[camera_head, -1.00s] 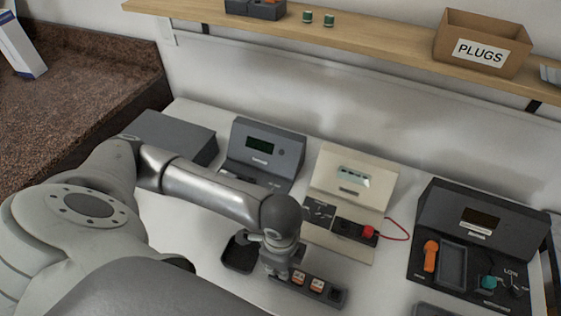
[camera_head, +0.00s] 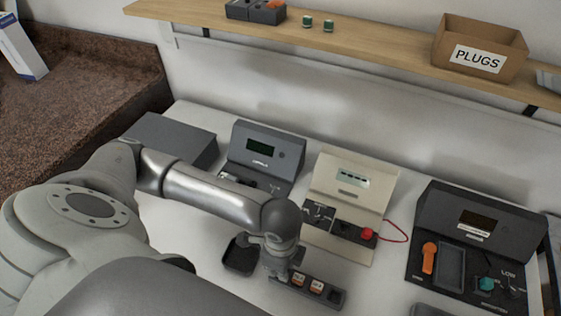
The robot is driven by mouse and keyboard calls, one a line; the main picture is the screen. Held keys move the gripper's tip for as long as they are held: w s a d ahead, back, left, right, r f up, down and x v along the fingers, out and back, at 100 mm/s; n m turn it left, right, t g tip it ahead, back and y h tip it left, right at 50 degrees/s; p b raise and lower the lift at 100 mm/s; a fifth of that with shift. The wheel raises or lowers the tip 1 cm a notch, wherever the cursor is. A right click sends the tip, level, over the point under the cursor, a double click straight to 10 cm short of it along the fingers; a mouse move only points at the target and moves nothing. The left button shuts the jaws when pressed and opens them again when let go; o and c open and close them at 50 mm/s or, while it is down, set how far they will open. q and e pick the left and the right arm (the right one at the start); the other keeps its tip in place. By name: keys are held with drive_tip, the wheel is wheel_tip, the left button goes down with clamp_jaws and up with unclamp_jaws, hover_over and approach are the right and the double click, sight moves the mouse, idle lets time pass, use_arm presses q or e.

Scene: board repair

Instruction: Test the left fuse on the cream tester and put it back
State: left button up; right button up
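The cream tester (camera_head: 352,185) stands at the middle of the bench, with a small display on its sloped face and a red knob (camera_head: 367,234) on its base joined to a red wire. A dark fuse strip (camera_head: 334,296) lies in front of it and holds two orange-and-white fuses, one (camera_head: 299,280) near the gripper and one (camera_head: 317,287) to its right. My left gripper (camera_head: 279,274) points down at the left end of the strip. Its fingertips and whatever is between them are hidden, so I cannot tell its opening. My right gripper is not in view.
A small dark tray (camera_head: 240,256) sits left of the strip. A grey tester (camera_head: 262,155) and a grey box (camera_head: 172,138) stand behind my arm. A dark station (camera_head: 475,220) with an orange handle is at the right. A shelf (camera_head: 370,38) holds a PLUGS box (camera_head: 480,45).

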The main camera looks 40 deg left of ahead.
use_arm(q)
drive_tip(key=shift+f, duration=0.4)
idle(0.5)
drive_tip(key=shift+f+p, duration=0.1)
drive_tip(key=shift+p, duration=0.6)
drive_tip(key=shift+f, duration=0.5)
idle(0.8)
drive_tip(key=o, duration=0.9)
drive_tip(key=shift+o, duration=0.6)
drive_tip(key=shift+o, duration=1)
drive_tip(key=shift+r, duration=0.15)
